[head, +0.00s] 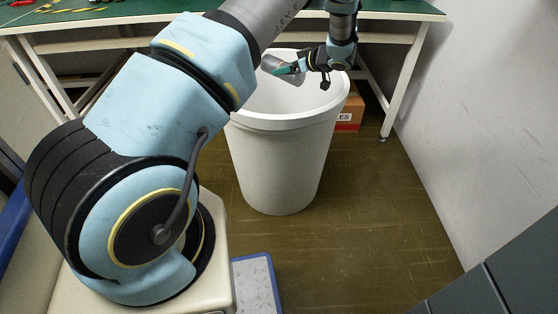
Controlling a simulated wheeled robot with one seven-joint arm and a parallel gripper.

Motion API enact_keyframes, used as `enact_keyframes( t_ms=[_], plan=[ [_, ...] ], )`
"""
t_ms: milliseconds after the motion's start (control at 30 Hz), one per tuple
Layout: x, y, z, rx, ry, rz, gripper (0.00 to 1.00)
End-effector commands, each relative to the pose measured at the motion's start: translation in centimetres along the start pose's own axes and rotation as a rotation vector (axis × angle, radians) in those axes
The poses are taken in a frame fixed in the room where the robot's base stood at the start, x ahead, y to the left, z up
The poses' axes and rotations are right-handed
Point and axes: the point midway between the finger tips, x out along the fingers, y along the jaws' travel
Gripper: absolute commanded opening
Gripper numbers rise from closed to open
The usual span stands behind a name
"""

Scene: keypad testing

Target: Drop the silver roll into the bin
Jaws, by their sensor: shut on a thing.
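The bin (278,165) is a tall white round container standing on the floor in front of the workbench. My gripper (291,69) is over the open mouth of the bin, within its rim as seen from the head view. It is shut on the silver roll (272,63), a small grey shiny cylinder that looks tilted. Part of the roll is hidden behind the gripper's fingers. My arm crosses the upper left of the view and covers part of the bin's left rim. I cannot tell the roll's exact height above the rim.
A workbench with a green top (400,9) and white legs stands behind the bin. A cardboard box (349,112) sits under it. A grey wall (485,100) closes the right side. A blue-edged pale item (254,284) lies in front. The brown floor (380,220) right of the bin is clear.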

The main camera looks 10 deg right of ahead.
Motion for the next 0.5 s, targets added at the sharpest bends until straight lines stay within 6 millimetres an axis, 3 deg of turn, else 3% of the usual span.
enact_keyframes(
  t_ms=[100,433,467,500],
  plan=[
    [0.69,0.04,1.33,0.000,0.000,0.001,0.26],
    [0.81,0.01,1.47,-0.001,0.000,0.000,0.26],
    [0.81,0.01,1.47,-0.001,0.000,0.000,0.80],
    [0.81,0.01,1.47,-0.001,0.000,0.000,0.84]
  ],
)
